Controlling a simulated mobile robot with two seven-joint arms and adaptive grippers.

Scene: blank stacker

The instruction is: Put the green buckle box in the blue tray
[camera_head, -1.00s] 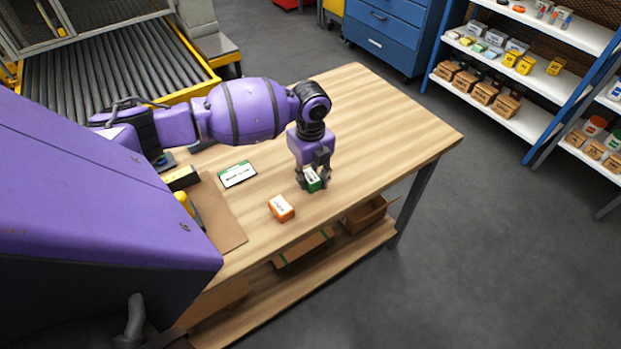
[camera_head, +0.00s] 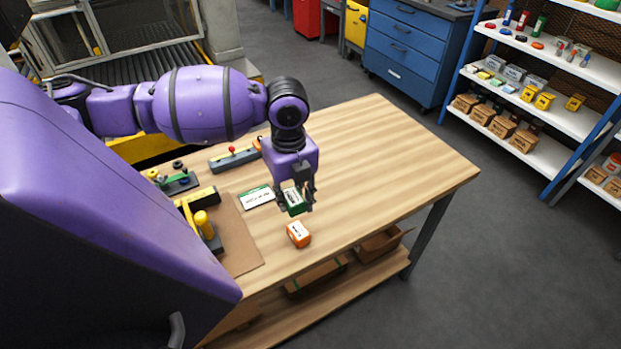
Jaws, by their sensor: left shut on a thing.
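The green buckle box (camera_head: 293,201) is small, green with a white label on top. My left gripper (camera_head: 296,205) is shut on it, pointing down over the wooden table (camera_head: 400,150). I cannot tell whether the box touches the table top or hangs just above it. No blue tray shows in this view. My right gripper does not show.
An orange box (camera_head: 298,234) with a white label stands close in front of the held box. A green and white card (camera_head: 257,197) lies to its left. Tools and a yellow-handled device (camera_head: 204,224) crowd the table's left. The table's right half is clear.

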